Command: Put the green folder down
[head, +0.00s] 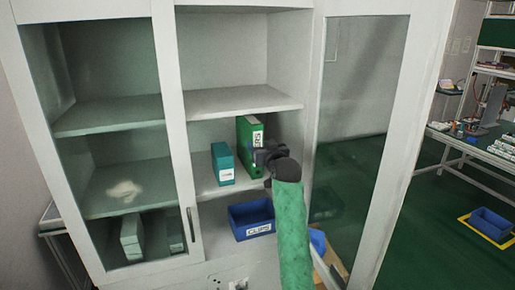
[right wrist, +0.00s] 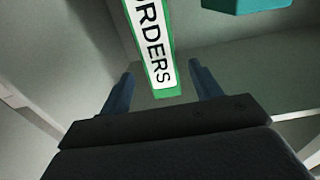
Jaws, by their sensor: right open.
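The green folder (head: 243,135) stands upright on the middle shelf (head: 205,188) of the cabinet's open right half. In the right wrist view the green folder (right wrist: 166,93) shows its spine with a white label ending in "RDERS". My right gripper (head: 262,158) is in front of the folder and hides part of its lower spine. In the right wrist view my right gripper (right wrist: 162,82) is open, with one finger on each side of the folder's end and gaps between. My left gripper is not in view.
A teal folder (head: 222,164) stands left of the green one; it also shows in the wrist view (right wrist: 245,5). A blue bin (head: 240,216) labelled "CLIPS" sits below. The glass door (head: 385,140) stands open at right. A shelf board (head: 240,100) lies above.

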